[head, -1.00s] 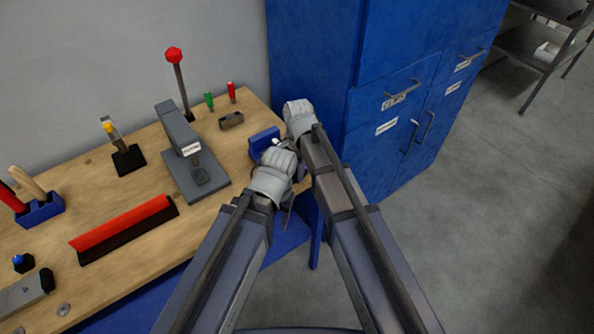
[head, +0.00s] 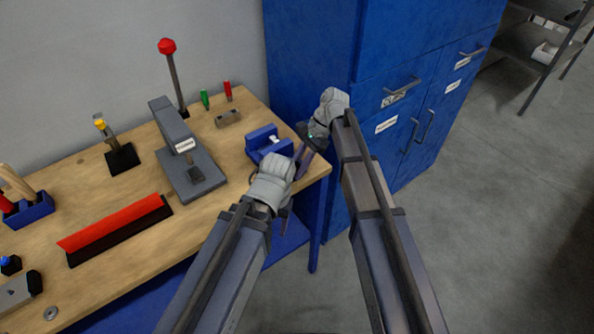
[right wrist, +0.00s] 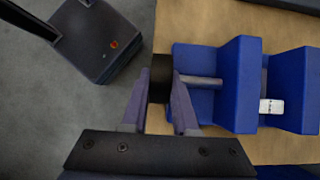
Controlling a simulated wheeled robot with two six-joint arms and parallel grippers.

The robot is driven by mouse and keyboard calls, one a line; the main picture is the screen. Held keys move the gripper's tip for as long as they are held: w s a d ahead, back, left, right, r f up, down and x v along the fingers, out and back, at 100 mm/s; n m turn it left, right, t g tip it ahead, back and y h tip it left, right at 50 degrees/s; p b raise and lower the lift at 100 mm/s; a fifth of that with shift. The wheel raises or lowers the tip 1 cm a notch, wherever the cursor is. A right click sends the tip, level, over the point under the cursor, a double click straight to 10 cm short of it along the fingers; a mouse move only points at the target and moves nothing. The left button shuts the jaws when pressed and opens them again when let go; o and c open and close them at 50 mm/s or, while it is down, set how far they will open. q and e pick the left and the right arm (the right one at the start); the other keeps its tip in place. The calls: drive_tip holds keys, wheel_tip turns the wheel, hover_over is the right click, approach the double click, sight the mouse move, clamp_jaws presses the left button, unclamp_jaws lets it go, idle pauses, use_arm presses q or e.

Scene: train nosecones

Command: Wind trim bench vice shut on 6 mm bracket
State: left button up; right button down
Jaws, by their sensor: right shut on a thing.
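The blue bench vice (head: 262,139) sits at the right end of the bench. In the right wrist view its two blue jaw blocks (right wrist: 240,85) stand apart, with a small white piece (right wrist: 271,106) between them; I cannot tell if it is a label or the bracket. A grey spindle (right wrist: 203,81) runs from the vice to a dark round knob (right wrist: 160,85). My right gripper (right wrist: 159,90) is shut on this knob; it also shows in the head view (head: 303,162). My left gripper (head: 287,208) is beside the vice at the bench front, its fingertips mostly hidden.
A grey press (head: 185,155) with a red-knobbed lever stands left of the vice. A small grey-brown block (head: 228,118) lies behind it. A red strip (head: 115,228) lies on the bench (head: 90,185). A blue cabinet (head: 400,60) stands close on the right.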

sight(299, 163)
idle(0.3)
drive_tip(key=c, duration=0.7)
unclamp_jaws()
drive_tip(key=shift+r, duration=0.1)
drive_tip(key=p+v, duration=0.5)
drive_tip(key=v, duration=0.1)
drive_tip(key=shift+w+d+r+p, duration=0.15)
drive_tip(key=shift+w+r+p, duration=0.05)
drive_tip(key=shift+r+p, duration=0.15)
drive_tip(key=shift+w+d+r, duration=0.15)
drive_tip(key=shift+d+r, duration=0.05)
drive_tip(key=shift+d, duration=0.1)
drive_tip(key=shift+o, duration=0.2)
